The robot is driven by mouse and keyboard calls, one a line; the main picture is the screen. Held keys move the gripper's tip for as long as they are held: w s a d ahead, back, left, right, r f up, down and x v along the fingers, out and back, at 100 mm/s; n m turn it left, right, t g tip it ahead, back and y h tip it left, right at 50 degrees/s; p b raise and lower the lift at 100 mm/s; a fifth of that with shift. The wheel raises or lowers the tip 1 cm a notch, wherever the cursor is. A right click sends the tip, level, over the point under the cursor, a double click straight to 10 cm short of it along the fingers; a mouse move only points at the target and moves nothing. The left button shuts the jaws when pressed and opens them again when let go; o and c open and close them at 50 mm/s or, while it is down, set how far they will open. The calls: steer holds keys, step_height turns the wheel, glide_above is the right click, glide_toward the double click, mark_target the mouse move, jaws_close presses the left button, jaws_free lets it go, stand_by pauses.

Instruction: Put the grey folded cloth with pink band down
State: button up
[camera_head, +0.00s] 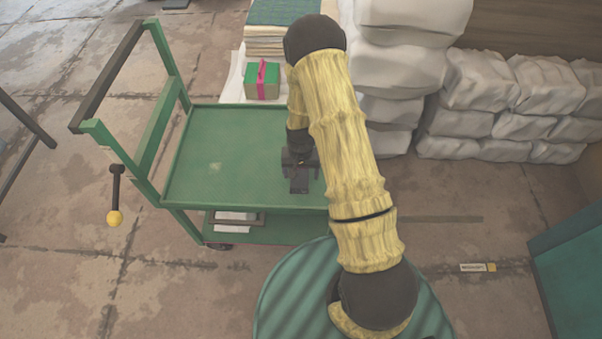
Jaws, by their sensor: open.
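My gripper (300,184) is open over the right part of the green cart's top (220,150). It points down, and I cannot tell whether its fingertips touch the surface. I cannot make out a grey folded cloth with a pink band; my yellow-sleeved arm hides part of the cart's right side. The only pink band I see is on a small green-topped, tan-sided block (250,84). This block is beyond the cart's far edge, apart from my gripper.
The cart top left of my gripper is bare. White papers (234,222) lie on its lower shelf. A stack of sheets (264,42) stands behind the banded block. White wrapped bundles (482,80) are piled at right. A green cabinet (570,275) stands at lower right.

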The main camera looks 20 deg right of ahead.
step_height(320, 180, up, 11)
steer(key=p, duration=0.1)
steer(key=shift+f, duration=0.2)
steer(key=shift+r, duration=0.1)
stand_by(0.4)
step_height(320, 180, up, 12)
steer(key=n+t, duration=0.1)
steer(key=n, duration=0.1)
glide_above(301, 175)
steer(key=s, duration=0.6)
steer(key=s+r+n+t, duration=0.1)
steer(key=s+r, duration=0.6)
steer(key=s, duration=0.1)
steer(key=shift+s+a+n+t, duration=0.2)
steer(key=shift+s+n+t, duration=0.1)
steer(key=shift+s, duration=0.05)
steer(key=shift+r+p, duration=0.15)
steer(key=shift+p, duration=0.15)
steer(key=w+p+v, duration=0.2)
steer(key=p+v, duration=0.7)
steer(key=w+r+p+v, duration=0.1)
steer(key=w+p+v, duration=0.1)
steer(key=p+v, duration=0.7)
steer(key=shift+r+p, duration=0.35)
steer(key=shift+p, duration=0.25)
